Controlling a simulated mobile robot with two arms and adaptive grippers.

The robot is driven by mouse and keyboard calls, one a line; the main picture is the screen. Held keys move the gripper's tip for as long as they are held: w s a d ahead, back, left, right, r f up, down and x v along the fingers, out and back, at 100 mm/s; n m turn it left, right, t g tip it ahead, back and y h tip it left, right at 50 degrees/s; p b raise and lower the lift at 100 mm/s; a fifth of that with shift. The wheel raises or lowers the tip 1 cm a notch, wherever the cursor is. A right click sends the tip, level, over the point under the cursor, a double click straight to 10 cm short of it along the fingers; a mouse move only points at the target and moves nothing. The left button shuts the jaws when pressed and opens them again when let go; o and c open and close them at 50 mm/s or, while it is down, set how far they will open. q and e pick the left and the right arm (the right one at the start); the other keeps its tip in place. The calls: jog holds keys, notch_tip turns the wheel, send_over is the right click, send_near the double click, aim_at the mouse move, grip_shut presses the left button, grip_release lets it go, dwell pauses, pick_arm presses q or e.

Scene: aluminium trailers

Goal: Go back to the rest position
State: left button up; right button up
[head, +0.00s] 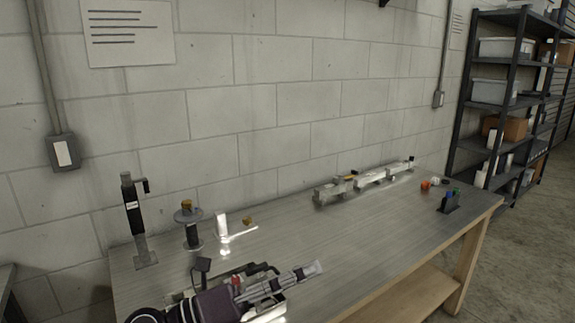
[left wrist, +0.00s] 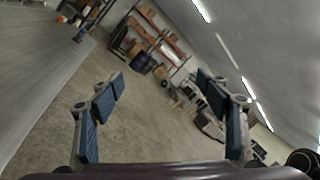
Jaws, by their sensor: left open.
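My left gripper (head: 310,269) reaches in from the lower left of the head view, in front of the workbench (head: 345,235). In the left wrist view the same gripper (left wrist: 161,84) has its two blue-padded fingers spread wide apart, with nothing between them. It points out past the bench toward the open floor and shelves. My right gripper is not in view.
On the bench stand a black upright tool (head: 133,220), a spool-like stand (head: 190,230), a white bracket (head: 224,236) and a long metal assembly (head: 365,181). Small coloured items (head: 427,185) lie at the right end. A dark shelf rack (head: 500,100) stands beyond. The bench middle is clear.

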pick_arm(q)
jog(key=w+a+n+t+y, duration=0.2)
jog(key=a+n+t+y, duration=0.45)
jog(key=n, duration=0.45)
jog(key=w+a+n+t+y, duration=0.3)
jog(key=a+n+t+y, duration=0.3)
jog(key=n, duration=0.5)
jog(key=s+a+f+n+g+y, duration=0.25)
jog(key=a+f+n, duration=0.25)
jog(key=f, duration=0.3)
jog(key=s+a+f+n+g+y, duration=0.1)
jog(key=a+f+n+y, duration=0.3)
jog(key=a+f+n, duration=0.25)
jog(key=s+a+f+n+g+y, duration=0.1)
jog(key=s+f+n+g, duration=0.2)
jog(key=s+f+g, duration=0.7)
jog(key=s+d+f+n+g+h, duration=0.1)
jog(key=s+f+g, duration=0.1)
jog(key=s+f, duration=0.5)
jog(key=s+d+f+n+g+h, duration=0.1)
jog(key=s+f, duration=0.4)
jog(key=s, duration=0.5)
notch_tip(320, 180, down, 24)
jog(key=g, duration=0.1)
jog(key=s+a+f+g, duration=0.1)
jog(key=s+a+f, duration=0.1)
jog(key=s+f, duration=1.5)
jog(key=shift+s+a+f+y, duration=0.3)
jog(key=shift+s+a, duration=0.1)
jog(key=shift+s, duration=0.35)
